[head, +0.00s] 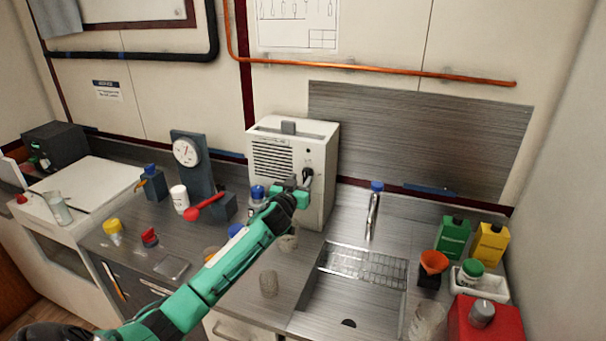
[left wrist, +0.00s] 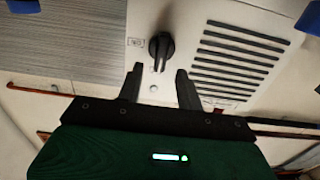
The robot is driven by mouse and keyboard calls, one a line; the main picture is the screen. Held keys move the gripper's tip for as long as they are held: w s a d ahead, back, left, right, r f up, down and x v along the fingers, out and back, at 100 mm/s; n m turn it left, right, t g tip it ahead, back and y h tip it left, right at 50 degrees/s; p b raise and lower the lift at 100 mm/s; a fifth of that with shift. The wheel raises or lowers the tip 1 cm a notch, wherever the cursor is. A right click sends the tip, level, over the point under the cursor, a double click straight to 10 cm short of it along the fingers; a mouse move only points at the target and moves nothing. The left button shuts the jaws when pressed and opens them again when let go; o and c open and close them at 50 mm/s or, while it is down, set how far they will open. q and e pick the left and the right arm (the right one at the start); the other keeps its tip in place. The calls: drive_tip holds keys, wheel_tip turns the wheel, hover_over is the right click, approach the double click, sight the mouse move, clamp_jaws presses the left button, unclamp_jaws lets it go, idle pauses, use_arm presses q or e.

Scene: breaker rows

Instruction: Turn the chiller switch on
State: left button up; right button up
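The chiller (head: 291,161) is a cream box with dark vent slots on the counter; its front face also shows in the left wrist view (left wrist: 195,20). Its switch is a black rotary knob (left wrist: 161,47) on that face, beside a small marked label; in the head view the knob (head: 307,174) sits to the right of the vents. My left gripper (head: 291,186) is at the chiller's front. In the left wrist view its two fingers (left wrist: 158,88) are apart and empty, with the knob just beyond their tips. My right gripper is not in view.
A sink (head: 348,300) with a wire rack and tap (head: 373,212) lies to the right. Green (head: 453,238) and yellow (head: 490,243) containers stand farther right. A gauge stand (head: 190,160), a white jar (head: 180,199) and several small items crowd the counter to the left.

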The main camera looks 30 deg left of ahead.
sight(305, 174)
use_arm(q)
drive_tip(key=shift+x, duration=1.55)
clamp_jaws()
